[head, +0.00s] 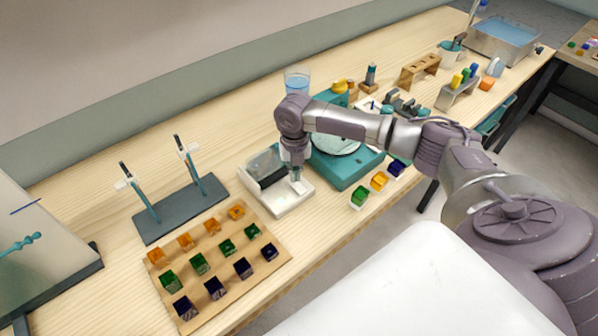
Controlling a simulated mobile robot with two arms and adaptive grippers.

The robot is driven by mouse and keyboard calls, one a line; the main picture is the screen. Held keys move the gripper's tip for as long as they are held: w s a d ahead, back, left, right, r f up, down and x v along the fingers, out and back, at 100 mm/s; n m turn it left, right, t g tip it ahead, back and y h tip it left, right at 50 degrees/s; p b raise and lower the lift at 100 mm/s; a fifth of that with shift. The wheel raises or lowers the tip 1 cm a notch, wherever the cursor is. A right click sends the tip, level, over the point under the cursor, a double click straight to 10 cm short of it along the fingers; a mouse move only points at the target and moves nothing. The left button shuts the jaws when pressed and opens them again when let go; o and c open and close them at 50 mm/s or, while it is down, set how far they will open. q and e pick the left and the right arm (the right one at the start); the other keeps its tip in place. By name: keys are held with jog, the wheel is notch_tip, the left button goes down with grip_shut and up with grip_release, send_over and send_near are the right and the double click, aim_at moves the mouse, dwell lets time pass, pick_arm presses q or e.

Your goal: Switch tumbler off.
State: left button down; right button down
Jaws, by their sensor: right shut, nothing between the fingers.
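A small white machine (271,209) with a dark and clear drum-like box on top stands on the wooden bench left of centre; it looks like the tumbler. My right gripper (298,186) points down over the right part of this machine. Its fingers are closed and hold nothing. The fingertips are at or just above the white top; I cannot tell whether they touch it. The switch itself is hidden or too small to make out, so I cannot see its position. My left gripper is not in view.
A teal machine with a round plate (336,141) stands close on the right, partly behind my arm. A wooden board (215,262) with several coloured cubes lies in front left. A dark stand (181,211) with upright rods is at left. Loose cubes (379,180) lie near the front edge.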

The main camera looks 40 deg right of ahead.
jog(key=shift+s+f+b, duration=0.1)
jog(key=shift+f+b, duration=0.55)
jog(key=shift+f, duration=0.65)
dwell(0.8)
jog(key=shift+r+p, duration=0.85)
jog(key=shift+p, duration=0.1)
notch_tip(320, 180, up, 5)
jog(key=p, duration=0.5)
jog(key=shift+r, duration=0.2)
jog(key=shift+f, duration=0.1)
